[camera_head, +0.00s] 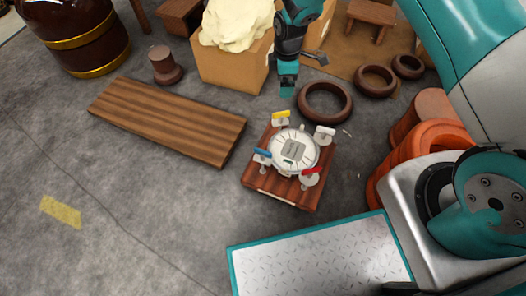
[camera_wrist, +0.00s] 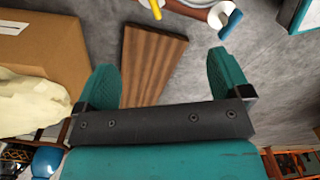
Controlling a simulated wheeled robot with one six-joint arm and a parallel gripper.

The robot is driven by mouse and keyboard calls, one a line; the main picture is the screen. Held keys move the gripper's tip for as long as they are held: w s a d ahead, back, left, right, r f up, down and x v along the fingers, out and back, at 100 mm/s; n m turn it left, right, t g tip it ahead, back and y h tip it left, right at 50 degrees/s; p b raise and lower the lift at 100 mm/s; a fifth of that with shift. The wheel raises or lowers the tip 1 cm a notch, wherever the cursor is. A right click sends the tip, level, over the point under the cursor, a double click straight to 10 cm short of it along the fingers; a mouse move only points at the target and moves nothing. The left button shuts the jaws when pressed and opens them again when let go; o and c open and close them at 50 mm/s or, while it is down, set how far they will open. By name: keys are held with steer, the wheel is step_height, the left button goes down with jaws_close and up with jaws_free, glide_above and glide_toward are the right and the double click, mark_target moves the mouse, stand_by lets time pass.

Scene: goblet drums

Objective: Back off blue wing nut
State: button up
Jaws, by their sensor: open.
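The blue wing nut (camera_head: 262,153) is on the left rim of a round white-topped drum (camera_head: 305,154), which sits on a low reddish wooden stand (camera_head: 286,188). In the wrist view the blue wing nut (camera_wrist: 231,24) shows near the top, above and slightly right of the right finger. Yellow (camera_head: 281,115), white (camera_head: 325,131) and red (camera_head: 310,171) wing nuts stand around the same rim. My gripper (camera_head: 287,92) is behind the drum, near the cardboard box, apart from the nuts. Its two teal fingers (camera_wrist: 161,65) are spread wide with nothing between them.
A wooden plank (camera_head: 168,119) lies left of the stand. A cardboard box with cream material (camera_head: 233,62) stands behind, with dark rings (camera_head: 324,102) to its right. A teal-edged patterned platform (camera_head: 320,262) is in front.

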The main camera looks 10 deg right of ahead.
steer(key=s+a+f+m+g+y+b, duration=0.1)
steer(key=s+a+m+b, duration=0.15)
steer(key=m, duration=0.65)
steer(key=m+g+y+b, duration=0.1)
steer(key=m+g+b, duration=0.15)
steer(key=m, duration=1.15)
glide_toward(263, 150)
steer(key=shift+y, duration=0.3)
steer(key=b+x, duration=0.4)
steer(key=x, duration=0.1)
steer(key=b+x, duration=0.4)
steer(key=x, duration=0.1)
steer(key=shift+d+f, duration=0.1)
steer(key=shift+d, duration=0.1)
steer(key=shift+c, duration=0.4)
steer(key=c, duration=0.9)
steer(key=shift+o, duration=0.2)
